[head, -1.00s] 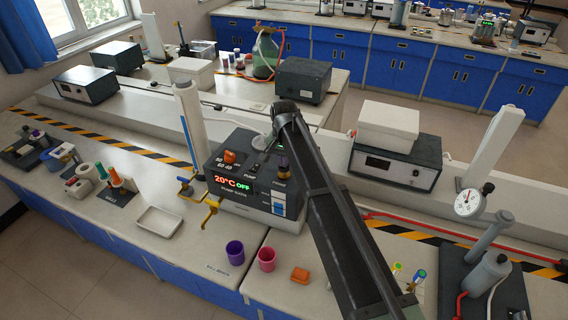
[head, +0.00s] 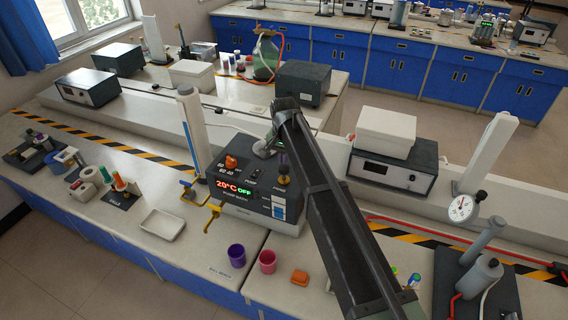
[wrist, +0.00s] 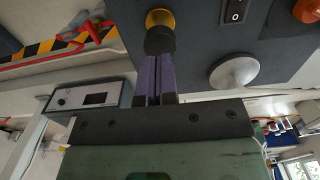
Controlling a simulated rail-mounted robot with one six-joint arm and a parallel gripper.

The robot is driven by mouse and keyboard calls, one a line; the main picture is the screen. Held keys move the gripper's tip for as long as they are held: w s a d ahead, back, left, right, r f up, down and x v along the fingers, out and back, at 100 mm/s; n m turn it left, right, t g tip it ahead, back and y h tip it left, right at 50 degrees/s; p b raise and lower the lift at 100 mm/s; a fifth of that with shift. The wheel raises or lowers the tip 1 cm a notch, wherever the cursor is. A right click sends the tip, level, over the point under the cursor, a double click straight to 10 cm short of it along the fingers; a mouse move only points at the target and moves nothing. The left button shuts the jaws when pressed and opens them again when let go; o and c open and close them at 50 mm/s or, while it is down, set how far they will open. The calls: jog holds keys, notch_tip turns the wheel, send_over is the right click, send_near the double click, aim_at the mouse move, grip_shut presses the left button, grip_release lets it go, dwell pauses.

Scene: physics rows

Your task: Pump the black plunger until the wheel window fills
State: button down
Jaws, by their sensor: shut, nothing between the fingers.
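The black plunger (head: 283,170) stands on the dark pump box (head: 240,208), with a gold part at it. In the wrist view the black plunger (wrist: 160,42) shows with the gold part just beyond. My gripper (head: 281,157) is over it; its purple fingers (wrist: 156,62) are together, with nothing between them. The tips are at the plunger's near side; I cannot tell whether they touch. The box front shows "20°C OFF" and a blue-and-white panel (head: 279,207), possibly the wheel window; its fill level is too small to read.
A metal dome (wrist: 234,73) and an orange knob (head: 231,162) share the box top. A tall white column (head: 193,125) stands behind its left side. Purple (head: 236,255) and pink (head: 267,261) cups and an orange block (head: 300,277) lie in front.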

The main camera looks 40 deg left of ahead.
dwell(0.4)
notch_tip(320, 180, up, 5)
jog(key=p, duration=0.5)
jog(key=shift+f, duration=0.1)
